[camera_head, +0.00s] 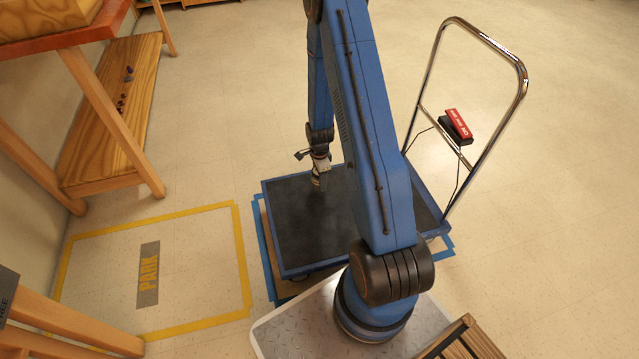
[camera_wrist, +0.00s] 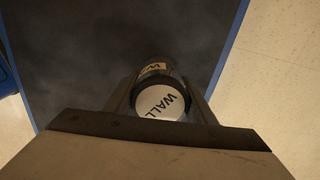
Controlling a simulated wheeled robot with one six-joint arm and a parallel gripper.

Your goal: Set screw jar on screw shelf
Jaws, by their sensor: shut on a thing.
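A small round jar (camera_wrist: 160,102) with a white lid reading "WALL" sits between the fingers of my gripper (camera_wrist: 157,105) in the wrist view. A second strip of label shows on its side. In the head view my gripper (camera_head: 319,170) points down over the dark deck of a blue trolley, with the jar (camera_head: 316,183) at its tip. I cannot tell whether the jar touches the deck. My gripper is shut on it. No shelf marked for screws can be read. A low wooden shelf (camera_head: 112,120) stands at the left.
The blue trolley (camera_head: 290,258) has a chrome handle (camera_head: 487,150) at its right, carrying a box with a red label (camera_head: 459,122). A few small items (camera_head: 124,92) lie on the low shelf. A yellow-taped floor area marked PARK (camera_head: 200,265) is empty.

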